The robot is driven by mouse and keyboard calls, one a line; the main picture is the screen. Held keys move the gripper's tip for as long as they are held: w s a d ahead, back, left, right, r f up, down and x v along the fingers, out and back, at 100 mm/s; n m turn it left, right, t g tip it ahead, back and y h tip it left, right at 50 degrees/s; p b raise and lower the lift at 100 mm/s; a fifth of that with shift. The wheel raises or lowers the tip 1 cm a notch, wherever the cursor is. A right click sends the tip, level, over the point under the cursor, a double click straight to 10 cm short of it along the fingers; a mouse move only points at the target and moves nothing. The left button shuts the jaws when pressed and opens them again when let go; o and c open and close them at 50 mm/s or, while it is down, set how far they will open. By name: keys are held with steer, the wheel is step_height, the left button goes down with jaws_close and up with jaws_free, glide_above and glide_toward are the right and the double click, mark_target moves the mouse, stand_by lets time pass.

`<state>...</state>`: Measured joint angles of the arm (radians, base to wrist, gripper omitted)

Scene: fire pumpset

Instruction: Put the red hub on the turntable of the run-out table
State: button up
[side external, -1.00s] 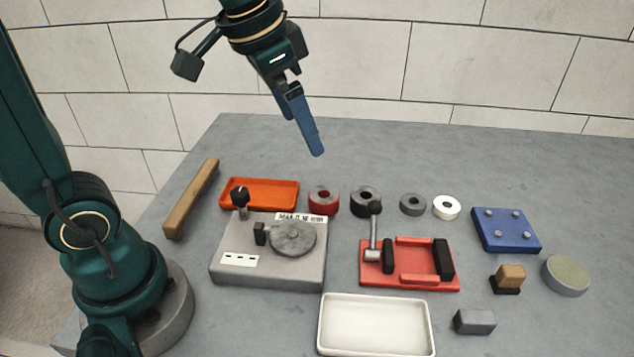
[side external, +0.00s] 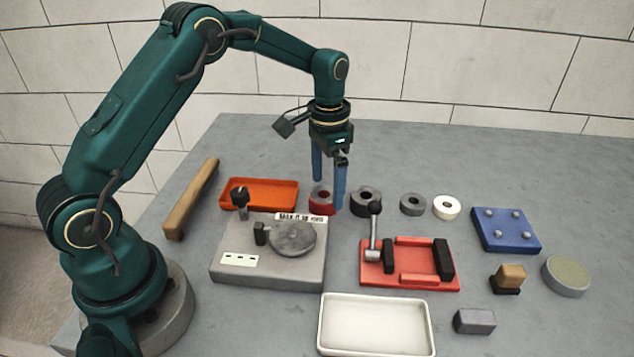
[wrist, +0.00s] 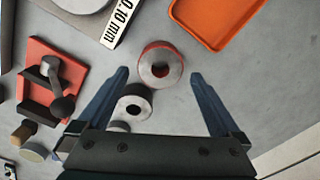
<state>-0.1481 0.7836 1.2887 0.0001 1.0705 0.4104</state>
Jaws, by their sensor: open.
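The red hub (side external: 324,209), a short ring with a grey top and a centre hole, sits on the bench behind the run-out table. My gripper (side external: 328,195) points down and is open, with its blue fingers on either side of the red hub. In the wrist view the red hub (wrist: 175,67) lies between the fingertips, apart from both. How far the tips are above the bench is hard to tell. The run-out table (side external: 230,240) is a grey box with a round grey turntable (side external: 291,239) on top. The turntable is empty.
A dark hub (side external: 357,199) stands close to the right of the red hub, with a grey ring (side external: 404,205) and a white ring (side external: 437,208) beyond. An orange tray (side external: 260,206) lies to the left. A red fixture (side external: 415,258) and white tray (side external: 375,350) stand in front.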

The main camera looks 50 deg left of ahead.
steer(key=shift+f, duration=1.5)
jaws_close()
steer(key=shift+r, duration=0.1)
steer(key=shift+r, duration=0.1)
